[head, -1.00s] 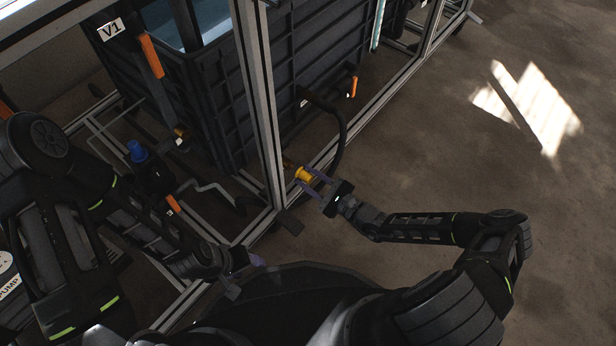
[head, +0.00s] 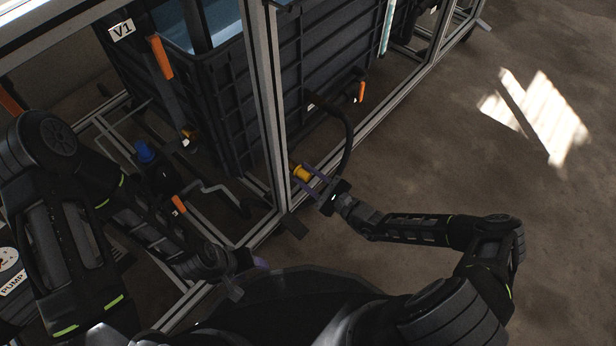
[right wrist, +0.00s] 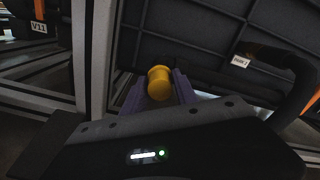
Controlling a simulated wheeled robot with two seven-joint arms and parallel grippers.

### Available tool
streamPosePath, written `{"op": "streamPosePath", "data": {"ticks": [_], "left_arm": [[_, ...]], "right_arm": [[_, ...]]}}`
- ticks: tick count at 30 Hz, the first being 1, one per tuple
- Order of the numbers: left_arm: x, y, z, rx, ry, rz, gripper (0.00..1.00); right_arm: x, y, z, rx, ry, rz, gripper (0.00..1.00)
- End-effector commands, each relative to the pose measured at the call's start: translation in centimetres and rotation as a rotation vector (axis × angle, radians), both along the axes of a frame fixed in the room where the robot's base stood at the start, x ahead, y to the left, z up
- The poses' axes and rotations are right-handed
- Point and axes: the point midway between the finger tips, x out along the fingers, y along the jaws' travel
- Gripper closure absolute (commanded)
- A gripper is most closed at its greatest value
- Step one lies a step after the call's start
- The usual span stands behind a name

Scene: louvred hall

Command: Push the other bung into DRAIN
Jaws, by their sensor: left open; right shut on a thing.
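A yellow bung (head: 301,173) sits between the purple fingers of my right gripper (head: 305,177), beside the foot of the upright metal post. In the right wrist view the yellow bung (right wrist: 159,82) is gripped with its round end showing, in front of the dark tank wall. Whether its far end touches an opening is hidden. A small white label (right wrist: 240,61) on the dark pipe is too blurred to read. My left gripper (head: 256,264) is low in the middle, partly hidden by my own body, open, with a purple fingertip showing.
A dark ribbed tank (head: 222,100) stands inside a metal frame (head: 262,110). A curved black hose (head: 347,140) drops close to my right gripper. A blue-capped fitting (head: 144,151) and orange handles (head: 162,57) are at left. The floor at right is clear.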

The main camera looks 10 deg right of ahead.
Motion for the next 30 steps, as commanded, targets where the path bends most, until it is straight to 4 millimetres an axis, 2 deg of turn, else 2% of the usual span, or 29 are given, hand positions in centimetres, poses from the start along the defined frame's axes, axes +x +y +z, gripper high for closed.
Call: {"op": "streamPosePath", "data": {"ticks": [7,8,17,26,30], "left_arm": [[0.00,0.00,0.00,0.000,0.000,0.000,0.47],[0.00,0.00,0.00,0.000,0.000,0.000,0.47],[0.00,0.00,0.00,0.000,0.000,0.000,0.47],[0.00,0.00,0.11,0.000,0.000,0.000,0.47],[0.00,0.00,0.66,0.000,0.000,0.000,0.47]], "right_arm": [[-0.02,-0.01,0.02,0.000,0.000,0.000,1.00],[-0.02,-0.01,0.02,0.000,0.000,0.000,0.65],[-0.03,0.00,0.01,0.000,0.000,0.000,0.40],[-0.15,-0.11,0.04,0.000,0.000,0.001,0.40],[-0.90,-0.75,0.16,-0.001,0.002,0.000,0.40]]}}
